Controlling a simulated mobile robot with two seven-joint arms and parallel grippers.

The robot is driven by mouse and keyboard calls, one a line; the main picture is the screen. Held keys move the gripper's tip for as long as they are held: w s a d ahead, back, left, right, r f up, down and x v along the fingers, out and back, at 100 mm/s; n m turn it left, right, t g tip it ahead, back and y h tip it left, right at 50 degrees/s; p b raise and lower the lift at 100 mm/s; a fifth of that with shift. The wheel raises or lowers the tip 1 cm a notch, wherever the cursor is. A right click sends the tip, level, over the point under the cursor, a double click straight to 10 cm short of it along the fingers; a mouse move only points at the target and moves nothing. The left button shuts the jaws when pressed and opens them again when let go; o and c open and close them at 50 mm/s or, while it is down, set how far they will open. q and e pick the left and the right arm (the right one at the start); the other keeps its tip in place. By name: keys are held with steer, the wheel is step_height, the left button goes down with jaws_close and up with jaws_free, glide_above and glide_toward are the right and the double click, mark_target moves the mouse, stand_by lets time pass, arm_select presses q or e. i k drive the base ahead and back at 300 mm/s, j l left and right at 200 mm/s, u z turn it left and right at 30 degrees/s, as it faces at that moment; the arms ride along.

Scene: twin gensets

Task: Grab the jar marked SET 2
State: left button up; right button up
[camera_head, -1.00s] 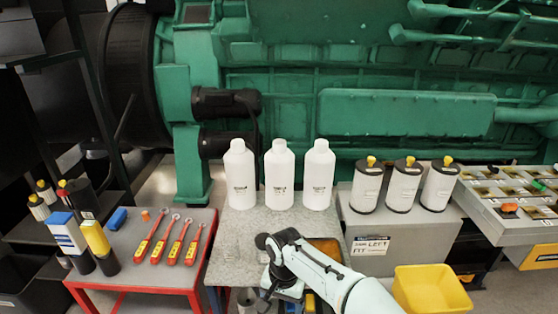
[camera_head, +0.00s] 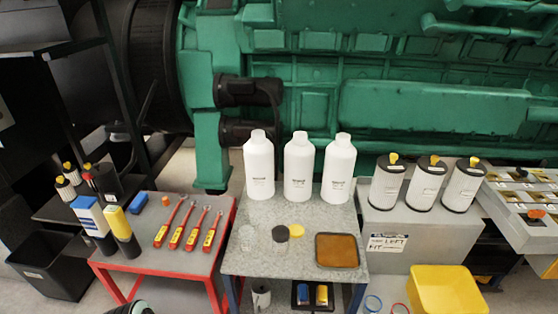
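No label reading SET 2 is legible in this view. A white cylindrical container (camera_head: 261,297) is partly visible below the tabletop. Neither gripper can be seen; only a dark and pale piece, probably my arm, shows at the bottom left edge.
An amber-filled tray (camera_head: 337,250) lies at the table's front right. A red-framed table (camera_head: 150,262) with red-handled wrenches stands left. Three filters (camera_head: 426,185) stand on a grey box at right, with a yellow bin (camera_head: 445,290) in front. The green engine (camera_head: 430,105) blocks the back.

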mark_target(246, 235)
steer(key=i+j+u, duration=0.1)
steer(key=j, duration=0.3)
steer(key=i+j+u, duration=0.15)
steer(key=j, duration=0.2)
steer(key=i+j+u, duration=0.1)
steer(key=i+j, duration=0.15)
steer(key=i+j+u, duration=0.1)
steer(key=j, duration=0.35)
steer(key=i, duration=0.1)
